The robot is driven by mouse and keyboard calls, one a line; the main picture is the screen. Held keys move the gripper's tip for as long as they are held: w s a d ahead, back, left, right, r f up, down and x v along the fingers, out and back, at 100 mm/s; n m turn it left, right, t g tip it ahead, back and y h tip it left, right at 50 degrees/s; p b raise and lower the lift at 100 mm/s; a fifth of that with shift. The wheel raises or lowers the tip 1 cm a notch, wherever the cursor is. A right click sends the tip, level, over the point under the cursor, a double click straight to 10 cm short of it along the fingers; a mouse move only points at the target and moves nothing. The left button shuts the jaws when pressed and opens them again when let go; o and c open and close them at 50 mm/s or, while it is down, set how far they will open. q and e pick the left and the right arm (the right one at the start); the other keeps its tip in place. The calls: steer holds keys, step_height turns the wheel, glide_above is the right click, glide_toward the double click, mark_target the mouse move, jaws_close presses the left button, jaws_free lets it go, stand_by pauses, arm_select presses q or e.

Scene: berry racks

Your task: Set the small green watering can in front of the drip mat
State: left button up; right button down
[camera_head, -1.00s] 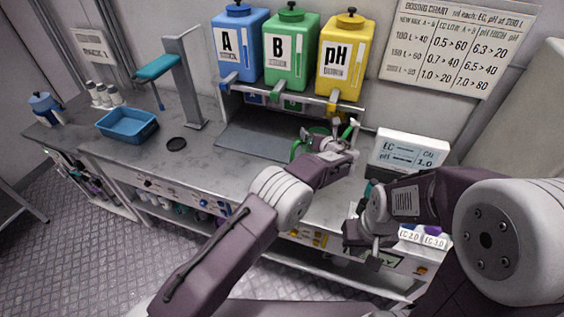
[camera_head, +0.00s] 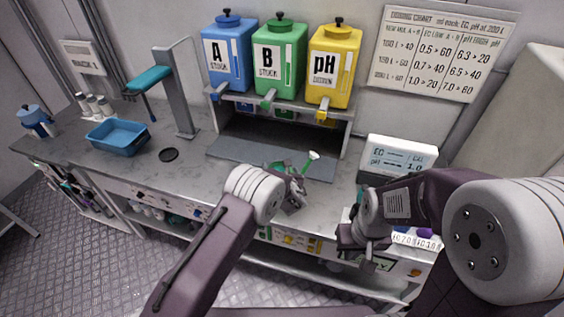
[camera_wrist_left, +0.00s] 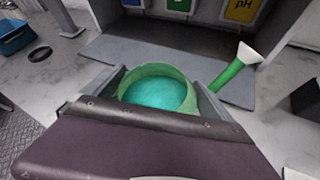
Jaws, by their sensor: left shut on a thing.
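The small green watering can (camera_wrist_left: 157,88) is between the fingers of my left gripper in the left wrist view, with teal liquid inside and its white-tipped spout pointing up and right. In the head view the can's spout (camera_head: 309,162) shows past my left gripper (camera_head: 292,178), which hides most of the body. My left gripper is shut on the can in front of the dark grey drip mat (camera_head: 232,149). I cannot tell whether the can touches the counter. My right gripper (camera_head: 368,262) is at the counter's front right edge; its fingers are too small to read.
Blue, green and yellow tanks (camera_head: 279,55) stand on a shelf above the mat. The EC/pH meter (camera_head: 397,155) stands to the right. The counter between disc and can is clear.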

arm_select(q)
steer(key=shift+w+f, duration=0.15)
steer(key=shift+f, duration=0.05)
steer(key=o, duration=1.7)
steer(key=shift+f, duration=0.15)
steer(key=shift+s, duration=0.2)
steer(key=shift+s+r, duration=0.25)
steer(key=shift+s, duration=0.05)
steer(key=b+v, duration=0.2)
steer(key=v, duration=0.9)
steer(key=shift+s, duration=0.2)
